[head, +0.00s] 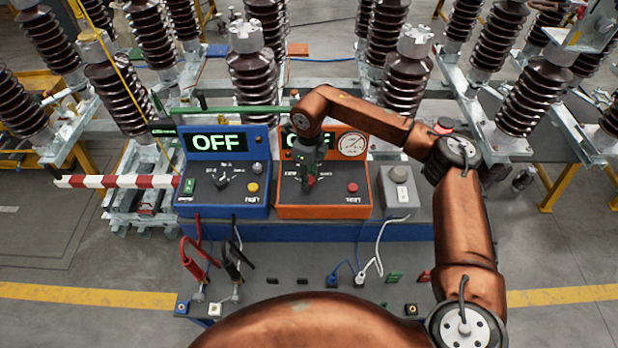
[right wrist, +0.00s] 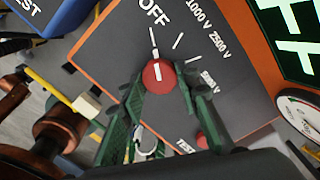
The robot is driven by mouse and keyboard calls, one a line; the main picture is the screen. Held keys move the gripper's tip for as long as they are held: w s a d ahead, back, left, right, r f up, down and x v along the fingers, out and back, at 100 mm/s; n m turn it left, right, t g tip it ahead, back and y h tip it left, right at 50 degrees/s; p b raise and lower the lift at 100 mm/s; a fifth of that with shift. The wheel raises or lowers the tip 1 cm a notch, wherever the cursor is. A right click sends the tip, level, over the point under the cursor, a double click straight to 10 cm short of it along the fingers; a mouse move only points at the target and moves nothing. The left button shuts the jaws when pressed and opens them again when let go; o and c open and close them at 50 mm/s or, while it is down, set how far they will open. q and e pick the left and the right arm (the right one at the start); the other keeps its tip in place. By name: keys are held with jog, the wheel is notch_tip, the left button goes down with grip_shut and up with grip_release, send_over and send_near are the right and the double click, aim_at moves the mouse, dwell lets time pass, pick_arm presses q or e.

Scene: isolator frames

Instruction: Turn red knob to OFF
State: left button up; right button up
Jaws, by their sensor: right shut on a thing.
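The red knob (right wrist: 158,74) sits on the dark sloping panel of the orange box (head: 325,212). In the right wrist view its white mark lines up roughly with the tick under the printed OFF label (right wrist: 152,12). Other ticks carry voltage labels to the right. My right gripper (head: 308,178) reaches down over the panel, and its green fingers are shut on the knob's sides. In the head view the gripper and arm mostly hide the knob and part of the box's display. The wrist view shows green letters FF on that display (right wrist: 300,30). My left gripper is not in view.
A blue box (head: 225,208) with an OFF display stands left of the orange box. A grey box (head: 398,190) stands to the right. A round gauge (head: 352,144) and a red button (head: 352,187) are close to my gripper. Cables and brown insulators surround the bench.

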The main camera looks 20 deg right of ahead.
dwell(0.5)
jog(key=o, duration=1.2)
jog(key=shift+c, duration=0.2)
jog(key=shift+r, duration=0.1)
notch_tip(320, 180, up, 12)
